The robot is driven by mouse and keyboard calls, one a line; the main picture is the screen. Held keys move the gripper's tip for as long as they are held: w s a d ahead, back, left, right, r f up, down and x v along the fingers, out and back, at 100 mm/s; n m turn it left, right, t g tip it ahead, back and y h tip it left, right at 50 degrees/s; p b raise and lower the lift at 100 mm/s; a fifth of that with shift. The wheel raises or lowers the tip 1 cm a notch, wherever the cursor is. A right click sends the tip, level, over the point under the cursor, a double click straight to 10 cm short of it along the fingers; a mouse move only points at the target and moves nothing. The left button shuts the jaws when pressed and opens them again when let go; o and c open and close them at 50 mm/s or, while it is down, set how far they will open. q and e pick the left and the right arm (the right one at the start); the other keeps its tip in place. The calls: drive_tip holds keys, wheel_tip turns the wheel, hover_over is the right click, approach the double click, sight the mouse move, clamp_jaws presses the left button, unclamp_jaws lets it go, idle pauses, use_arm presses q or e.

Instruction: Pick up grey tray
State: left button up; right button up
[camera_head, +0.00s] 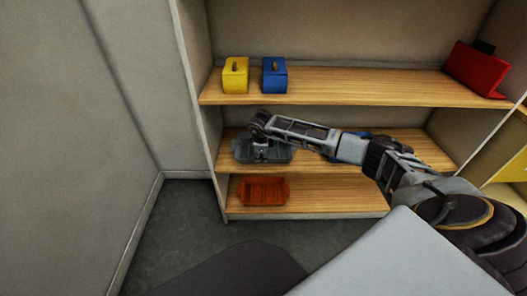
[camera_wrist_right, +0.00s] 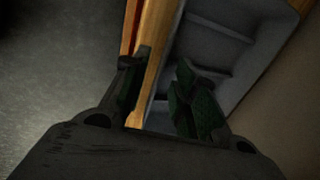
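The grey tray (camera_head: 279,155) sits on the middle shelf at its left end, partly hidden by my right gripper (camera_head: 262,154). The gripper points down at the tray's near side. In the right wrist view, the grey tray (camera_wrist_right: 225,55) fills the upper right, with ridges inside it. My right gripper (camera_wrist_right: 164,62) has its two fingers apart there, with the shelf edge and the tray's near side showing between them. I cannot tell whether the fingers touch the tray. My left gripper is not in view.
A yellow box (camera_head: 235,76), a blue box (camera_head: 274,77) and a red object (camera_head: 477,70) stand on the upper shelf (camera_head: 370,86). An orange-red tray (camera_head: 262,192) lies on the bottom shelf. A blue object, mostly hidden by my arm, is on the middle shelf.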

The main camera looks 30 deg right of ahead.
sight(261, 160)
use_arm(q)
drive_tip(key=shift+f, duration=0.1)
use_arm(e)
drive_tip(key=shift+f, duration=0.1)
drive_tip(key=shift+w+d+f, duration=0.15)
drive_tip(key=shift+w+f, duration=0.05)
drive_tip(key=shift+f, duration=0.3)
drive_tip(key=b+x, duration=0.1)
drive_tip(key=x, duration=0.2)
drive_tip(key=shift+w+d+f+b, duration=0.1)
drive_tip(key=shift+b, duration=0.3)
drive_tip(key=shift+w+f, duration=0.1)
drive_tip(key=shift+f, duration=0.2)
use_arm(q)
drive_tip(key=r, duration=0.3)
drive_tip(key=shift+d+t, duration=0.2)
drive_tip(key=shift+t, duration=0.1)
use_arm(e)
drive_tip(key=shift+d, duration=0.1)
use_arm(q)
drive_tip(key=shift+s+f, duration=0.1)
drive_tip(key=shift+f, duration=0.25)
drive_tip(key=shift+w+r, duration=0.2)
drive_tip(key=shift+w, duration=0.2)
use_arm(e)
drive_tip(key=shift+f, duration=0.15)
